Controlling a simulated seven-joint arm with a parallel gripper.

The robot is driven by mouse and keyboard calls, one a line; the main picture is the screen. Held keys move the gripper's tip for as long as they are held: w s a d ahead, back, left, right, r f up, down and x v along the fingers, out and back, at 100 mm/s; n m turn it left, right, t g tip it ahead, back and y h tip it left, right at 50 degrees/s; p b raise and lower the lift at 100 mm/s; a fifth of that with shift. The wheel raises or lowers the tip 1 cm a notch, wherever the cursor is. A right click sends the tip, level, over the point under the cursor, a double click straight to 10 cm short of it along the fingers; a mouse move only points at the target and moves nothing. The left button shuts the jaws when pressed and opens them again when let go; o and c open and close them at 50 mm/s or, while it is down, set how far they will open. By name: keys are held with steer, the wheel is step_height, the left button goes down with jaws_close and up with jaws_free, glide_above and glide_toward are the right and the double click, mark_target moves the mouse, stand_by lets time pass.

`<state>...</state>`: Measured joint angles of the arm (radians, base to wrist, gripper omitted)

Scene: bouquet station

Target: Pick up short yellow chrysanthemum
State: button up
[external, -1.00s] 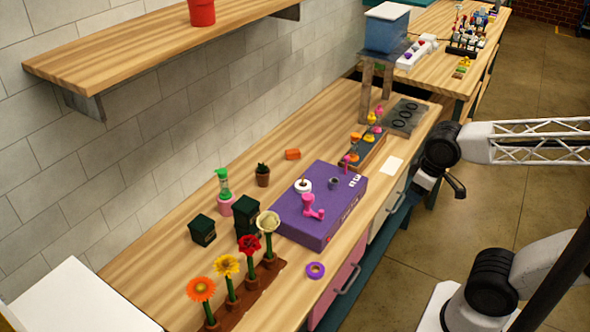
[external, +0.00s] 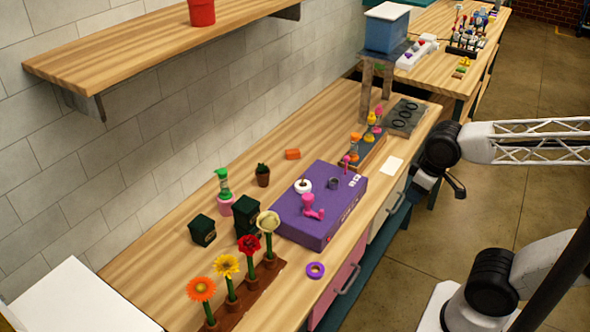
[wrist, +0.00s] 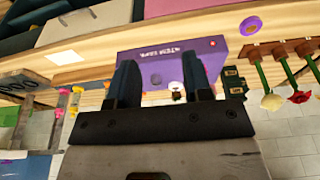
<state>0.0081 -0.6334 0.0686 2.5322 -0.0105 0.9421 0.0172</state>
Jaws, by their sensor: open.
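A yellow, daisy-like flower (external: 226,265) stands upright on a green stem in a brown holder on the near part of the bench. Smaller yellow and orange blooms (external: 371,117) stand in a dark tray (external: 370,151) farther back. Which one is the short chrysanthemum I cannot tell for sure. My gripper (external: 455,187) is open and empty, right of the bench and apart from all the flowers. In the wrist view, its two dark fingers (wrist: 164,72) are spread, with the purple box beyond them. Small yellow blooms (wrist: 77,90) show left of the fingers.
An orange flower (external: 201,288), a red flower (external: 249,243) and a cream flower (external: 268,222) share the near row. A purple box (external: 318,225) with pink and white parts sits mid-bench. Dark green boxes (external: 202,230) and a purple ring (external: 316,270) lie near. A wooden shelf (external: 130,60) overhangs the back.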

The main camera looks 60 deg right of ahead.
steer(key=w+a+f+n+t+y, duration=0.1)
steer(key=w+a+n+t+y, duration=0.15)
steer(key=w+a, duration=0.8)
steer(key=n+t+y, duration=0.1)
steer(key=t+y, duration=0.1)
steer(key=t, duration=0.3)
glide_toward(230, 285)
steer(key=d, duration=1.2)
steer(key=w+a+f+t, duration=0.1)
steer(key=a+f, duration=0.1)
steer(key=a, duration=0.4)
steer(key=w+a+f+t, duration=0.1)
steer(key=a+f+t, duration=0.1)
steer(key=a, duration=0.5)
steer(key=shift+w, duration=0.35)
steer(key=shift+w+f, duration=0.1)
steer(key=shift+w, duration=0.05)
steer(key=shift+x, duration=1.15)
steer(key=shift+w, duration=0.1)
